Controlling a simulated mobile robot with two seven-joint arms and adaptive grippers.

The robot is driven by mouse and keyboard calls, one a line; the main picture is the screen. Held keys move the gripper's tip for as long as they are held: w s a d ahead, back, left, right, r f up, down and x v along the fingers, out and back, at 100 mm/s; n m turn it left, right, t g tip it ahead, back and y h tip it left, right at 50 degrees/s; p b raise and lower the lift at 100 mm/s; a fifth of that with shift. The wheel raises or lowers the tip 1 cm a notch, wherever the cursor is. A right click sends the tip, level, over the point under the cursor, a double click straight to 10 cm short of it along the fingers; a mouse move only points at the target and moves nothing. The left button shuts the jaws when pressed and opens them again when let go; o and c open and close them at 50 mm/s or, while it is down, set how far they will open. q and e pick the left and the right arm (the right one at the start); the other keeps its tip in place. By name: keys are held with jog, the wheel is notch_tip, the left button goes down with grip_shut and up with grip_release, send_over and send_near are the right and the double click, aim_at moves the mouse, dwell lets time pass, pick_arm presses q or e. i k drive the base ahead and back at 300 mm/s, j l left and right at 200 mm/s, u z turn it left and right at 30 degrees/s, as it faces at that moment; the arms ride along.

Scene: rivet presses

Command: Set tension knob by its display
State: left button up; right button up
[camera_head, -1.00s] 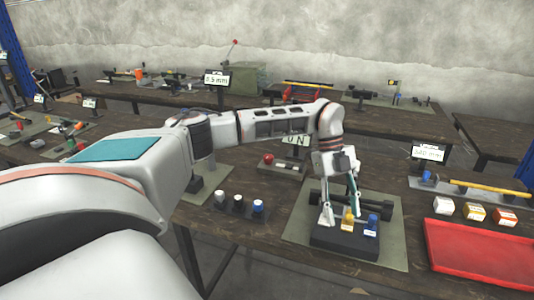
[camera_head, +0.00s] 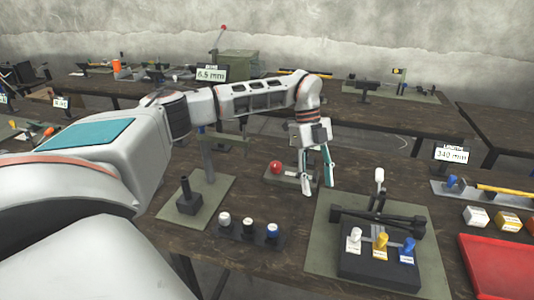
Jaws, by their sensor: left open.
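My left gripper (camera_head: 317,186) is open and empty, its fingers pointing down. It hangs just right of a red round knob (camera_head: 275,167) on a small base with a white label (camera_head: 291,173). I cannot tell whether a finger touches that base. The small display reading in N that stood behind this knob is hidden now by my arm. A black block (camera_head: 376,262) with white (camera_head: 354,240), yellow (camera_head: 380,242) and blue (camera_head: 406,249) pieces stands on a mat to the right of the gripper. My right gripper is not in view.
A display reads 6.5 mm (camera_head: 211,74); another reads 340 mm (camera_head: 451,155). A rack with three capped pieces (camera_head: 248,231) and a black post (camera_head: 186,192) stand left. A red tray (camera_head: 500,266) and small boxes (camera_head: 476,216) are at right.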

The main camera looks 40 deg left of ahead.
aim_at(275, 166)
jog(key=i+j, duration=0.1)
jog(key=j, duration=0.3)
jog(key=i+j, duration=0.1)
jog(key=j, duration=0.7)
jog(key=i, duration=0.05)
